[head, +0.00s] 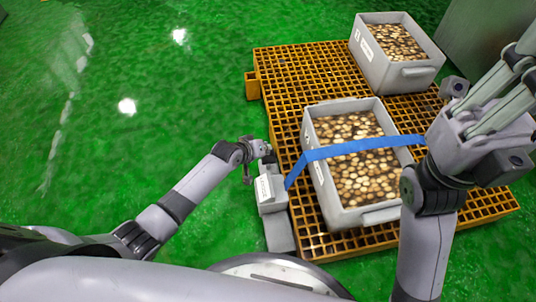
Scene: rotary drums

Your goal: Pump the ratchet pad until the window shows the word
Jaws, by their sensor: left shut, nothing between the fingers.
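A pale grey ratchet unit (272,196) stands at the left edge of the orange grating, with a white label-like patch on it; any word there is too small to read. A blue strap (352,148) runs from beside the unit across the near crate to the right. My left gripper (259,158) is shut and empty at the upper end of the unit; whether it touches the unit or a pad cannot be told. My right gripper (500,82) is raised large at the right; its fingertips run toward the frame edge and their gap is unclear.
The near grey crate (309,143) and far grey crate (374,70), both filled with round brown pieces, rest on the orange grated platform (290,75). A grey-green block (485,35) stands at upper right. The green floor (150,70) at left is clear.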

